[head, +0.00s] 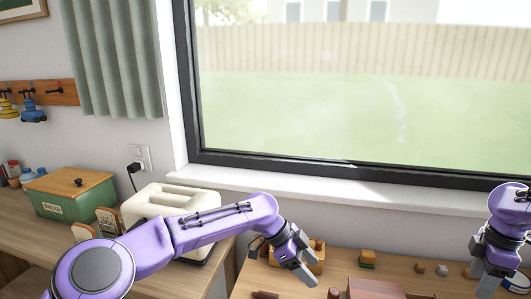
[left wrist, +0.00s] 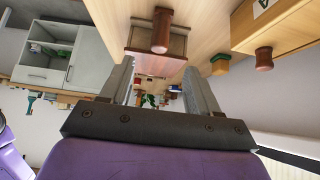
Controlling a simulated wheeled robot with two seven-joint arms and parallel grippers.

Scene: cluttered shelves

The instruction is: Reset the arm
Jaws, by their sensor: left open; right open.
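My left arm is purple and bends over the counter in the head view. Its gripper (head: 302,272) points down beside a small wooden box (head: 316,262) on the surface below the window. In the left wrist view the gripper (left wrist: 160,88) has its two grey fingers spread apart with nothing between them. My right gripper (head: 488,284) is at the right edge of the head view, pointing down, partly cut off by the frame. It looks empty.
A cream toaster (head: 165,205) stands behind my left forearm. A green bread box (head: 70,194) is at the far left. Small wooden blocks (head: 368,257) and a reddish-brown box (head: 376,289) lie between the grippers. The window (head: 350,90) is behind.

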